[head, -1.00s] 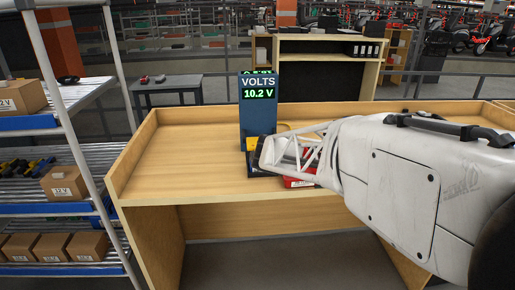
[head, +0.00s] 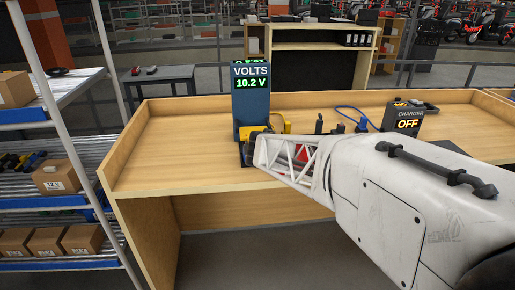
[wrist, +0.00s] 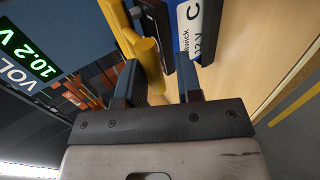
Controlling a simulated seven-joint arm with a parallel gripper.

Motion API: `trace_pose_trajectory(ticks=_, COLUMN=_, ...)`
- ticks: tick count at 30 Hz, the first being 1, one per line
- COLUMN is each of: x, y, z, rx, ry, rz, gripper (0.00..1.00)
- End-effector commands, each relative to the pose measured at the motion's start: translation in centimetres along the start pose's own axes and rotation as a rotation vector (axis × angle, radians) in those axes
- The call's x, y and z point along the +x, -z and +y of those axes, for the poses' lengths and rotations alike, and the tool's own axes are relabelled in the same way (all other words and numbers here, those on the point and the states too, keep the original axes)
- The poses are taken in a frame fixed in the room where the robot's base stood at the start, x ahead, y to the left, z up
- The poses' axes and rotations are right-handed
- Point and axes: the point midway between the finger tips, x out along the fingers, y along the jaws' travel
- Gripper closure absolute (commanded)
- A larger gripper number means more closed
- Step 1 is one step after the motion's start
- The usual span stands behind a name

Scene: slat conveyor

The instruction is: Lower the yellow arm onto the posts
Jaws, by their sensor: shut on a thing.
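The yellow arm (wrist: 150,62) runs between the two fingers of my gripper (wrist: 160,82) in the wrist view. The gripper is shut on it. In the head view a yellow part (head: 252,132) shows at the foot of the blue volt tester (head: 250,104), which reads 10.2 V. The tester also shows in the wrist view (wrist: 58,32). Beside the yellow arm is a battery with a blue and white label (wrist: 193,28), marked 12 V. My white arm link hides much of the area in the head view. The posts and their contact with the yellow arm cannot be made out.
The tester stands on a wooden bench (head: 170,152) with raised edges; its left part is clear. A charger (head: 408,118) reading OFF and a blue cable (head: 352,112) are farther right. A shelf with boxes (head: 55,178) stands at the left.

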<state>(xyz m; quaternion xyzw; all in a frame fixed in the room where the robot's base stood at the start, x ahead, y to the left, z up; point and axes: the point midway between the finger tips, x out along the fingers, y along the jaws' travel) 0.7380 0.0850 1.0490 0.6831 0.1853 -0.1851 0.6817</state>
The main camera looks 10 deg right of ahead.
Motion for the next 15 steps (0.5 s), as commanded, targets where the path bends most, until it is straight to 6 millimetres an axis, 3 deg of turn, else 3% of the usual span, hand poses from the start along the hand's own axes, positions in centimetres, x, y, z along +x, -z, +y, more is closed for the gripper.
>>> trace_pose_trajectory(ticks=1, x=0.85, y=-0.07, z=-2.38, rx=-0.003, ry=0.030, rz=-0.003, gripper=1.00)
trace_pose_trajectory(ticks=2, x=0.85, y=-0.07, z=-2.38, rx=-0.003, ry=0.030, rz=-0.003, gripper=1.00)
trace_pose_trajectory(ticks=3, x=0.85, y=-0.07, z=-2.38, rx=-0.003, ry=0.030, rz=-0.003, gripper=0.66)
trace_pose_trajectory(ticks=5, x=0.83, y=-0.06, z=-2.32, rx=-0.003, ry=0.029, rz=-0.003, gripper=0.56)
trace_pose_trajectory(ticks=15, x=0.71, y=-0.06, z=-2.13, rx=-0.003, ry=0.027, rz=-0.002, gripper=0.56)
